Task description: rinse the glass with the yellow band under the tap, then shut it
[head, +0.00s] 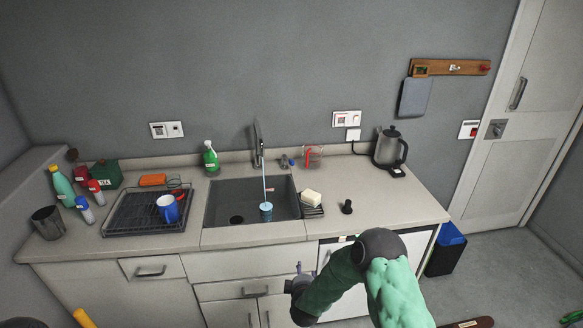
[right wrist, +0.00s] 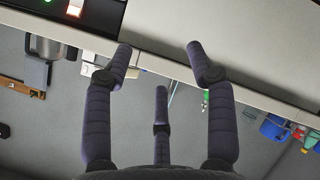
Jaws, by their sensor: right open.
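The tap (head: 258,146) stands behind the grey sink (head: 232,197) and is running; a pale blue stream (head: 264,178) falls to a light blue patch (head: 266,206) in the basin. I cannot make out a glass with a yellow band. A clear vessel with red marks (head: 313,157) stands right of the tap, too small to identify surely. My right gripper (head: 299,272) is in front of the cabinet, below the counter edge and away from the sink. In the right wrist view its fingers (right wrist: 160,60) are spread and empty. My left gripper is not seen.
A drying rack (head: 140,215) with a blue mug (head: 168,208) is left of the sink. A sponge (head: 311,197) sits at its right edge. Bottles (head: 63,187) stand far left, a kettle (head: 388,147) far right. The right front counter (head: 390,205) is mostly clear.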

